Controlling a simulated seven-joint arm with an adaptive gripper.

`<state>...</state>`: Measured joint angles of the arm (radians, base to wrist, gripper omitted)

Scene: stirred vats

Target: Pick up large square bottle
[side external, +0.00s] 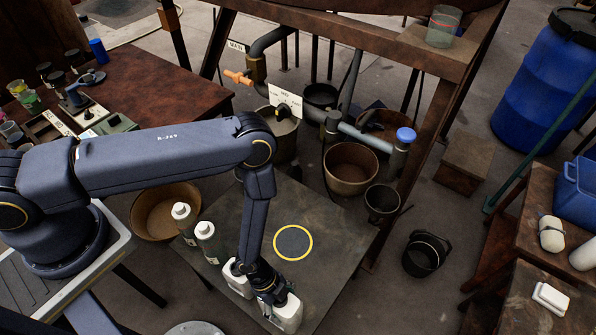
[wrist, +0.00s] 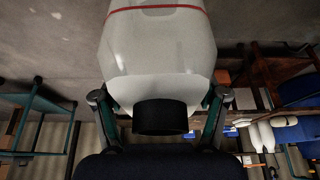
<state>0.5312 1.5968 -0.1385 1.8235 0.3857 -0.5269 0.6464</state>
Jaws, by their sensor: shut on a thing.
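The large square bottle (wrist: 160,55) is white with a red line across its body and a black cap (wrist: 160,117). In the wrist view it fills the upper middle, cap end toward me, with a finger on each side. My gripper (wrist: 161,97) is shut on it. In the side external view my gripper (side external: 264,283) is low over the front of the dark table. White shapes (side external: 287,313) show on both sides of it there; my gripper hides what lies between. I cannot tell whether the bottle touches the table.
Two bottles with white caps (side external: 207,232) stand left of my gripper on the dark table (side external: 335,245). A yellow-ringed dark disc (side external: 293,243) lies just behind my gripper. Pipes and a blue-capped valve (side external: 405,136) stand behind. The table's right part is clear.

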